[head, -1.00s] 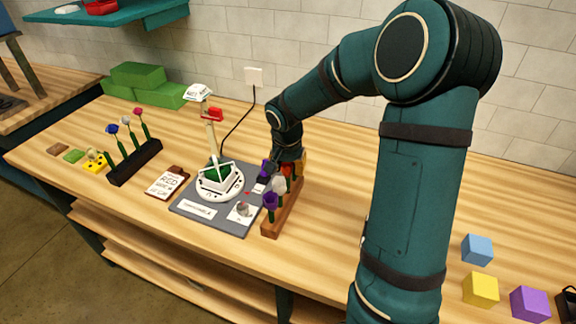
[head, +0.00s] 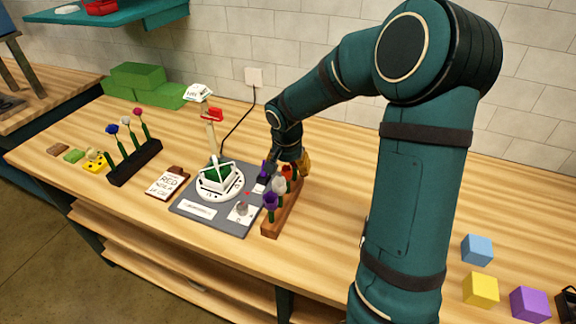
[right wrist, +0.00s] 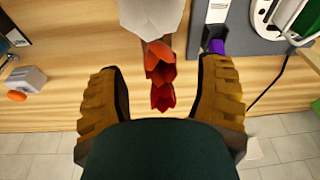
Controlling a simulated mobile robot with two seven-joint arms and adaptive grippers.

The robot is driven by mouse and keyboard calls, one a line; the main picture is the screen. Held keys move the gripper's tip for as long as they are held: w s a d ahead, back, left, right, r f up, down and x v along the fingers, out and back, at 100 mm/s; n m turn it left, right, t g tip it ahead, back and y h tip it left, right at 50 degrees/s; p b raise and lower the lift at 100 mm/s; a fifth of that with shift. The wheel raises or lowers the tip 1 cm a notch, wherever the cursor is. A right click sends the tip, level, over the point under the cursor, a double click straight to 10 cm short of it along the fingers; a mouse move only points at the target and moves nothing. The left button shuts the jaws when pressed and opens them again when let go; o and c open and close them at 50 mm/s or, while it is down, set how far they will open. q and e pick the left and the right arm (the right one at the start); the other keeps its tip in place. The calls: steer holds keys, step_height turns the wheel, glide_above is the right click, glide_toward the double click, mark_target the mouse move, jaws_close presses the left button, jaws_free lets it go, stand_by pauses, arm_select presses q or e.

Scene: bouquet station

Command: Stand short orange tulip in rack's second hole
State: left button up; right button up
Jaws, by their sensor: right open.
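A brown wooden rack (head: 270,229) stands beside the grey mat with a row of tulips in it: a purple tulip (head: 270,201) at the near end, a white tulip (head: 279,186) behind it and an orange tulip (head: 288,172) further back. In the right wrist view two orange-red blooms show, one (right wrist: 160,60) nearer the white tulip (right wrist: 150,15) and one (right wrist: 162,96) further along. My right gripper (right wrist: 165,70) is open, its yellow-brown pads on either side of these blooms with gaps. In the head view it is at the rack's far end. Stems and holes there are hidden. My left gripper is not in view.
A grey mat (head: 222,228) with a white round stand (head: 222,192) lies left of the rack. Another purple bloom (head: 264,168) is near the gripper. A black rack (head: 150,155) with several flowers stands further left.

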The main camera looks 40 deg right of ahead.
steer(key=shift+p+v, duration=1.6)
steer(key=shift+v, duration=1.6)
steer(key=o, duration=0.6)
